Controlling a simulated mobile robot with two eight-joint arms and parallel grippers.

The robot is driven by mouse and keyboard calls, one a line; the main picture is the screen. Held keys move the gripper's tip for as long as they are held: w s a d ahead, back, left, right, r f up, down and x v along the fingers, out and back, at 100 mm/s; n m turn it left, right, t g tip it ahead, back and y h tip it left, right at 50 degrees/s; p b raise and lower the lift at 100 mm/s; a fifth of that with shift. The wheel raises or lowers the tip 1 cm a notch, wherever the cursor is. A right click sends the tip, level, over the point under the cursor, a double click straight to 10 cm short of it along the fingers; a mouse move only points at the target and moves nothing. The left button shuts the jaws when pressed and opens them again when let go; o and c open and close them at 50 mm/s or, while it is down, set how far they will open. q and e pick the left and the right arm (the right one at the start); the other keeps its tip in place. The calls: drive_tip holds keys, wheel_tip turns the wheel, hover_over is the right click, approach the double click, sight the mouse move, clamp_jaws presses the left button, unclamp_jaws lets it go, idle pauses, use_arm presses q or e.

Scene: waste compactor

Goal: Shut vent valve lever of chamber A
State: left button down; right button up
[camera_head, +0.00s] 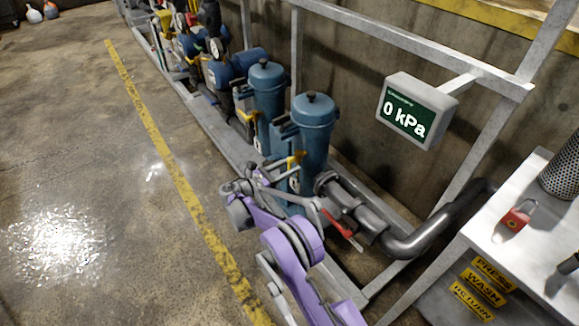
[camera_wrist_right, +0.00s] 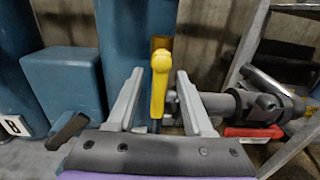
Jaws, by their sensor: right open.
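A yellow lever (camera_head: 297,160) stands on the nearer blue-green cylindrical chamber (camera_head: 314,125). In the right wrist view this yellow lever (camera_wrist_right: 160,80) points up, with its rounded knob at the top. My right gripper (camera_head: 278,187) is open in front of the nearer chamber. In the wrist view the fingers of my right gripper (camera_wrist_right: 162,100) lie on either side of the lever, with gaps on both sides. I cannot tell how deep the lever sits between them. The chamber's letter is not readable. My left gripper is out of view.
A red-handled lever (camera_head: 337,222) sits on the pipe to the right. A second chamber (camera_head: 267,95) stands behind. A display (camera_head: 408,117) reads 0 kPa.

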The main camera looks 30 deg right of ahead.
drive_tip(key=shift+d, duration=0.25)
clamp_jaws()
idle(1.4)
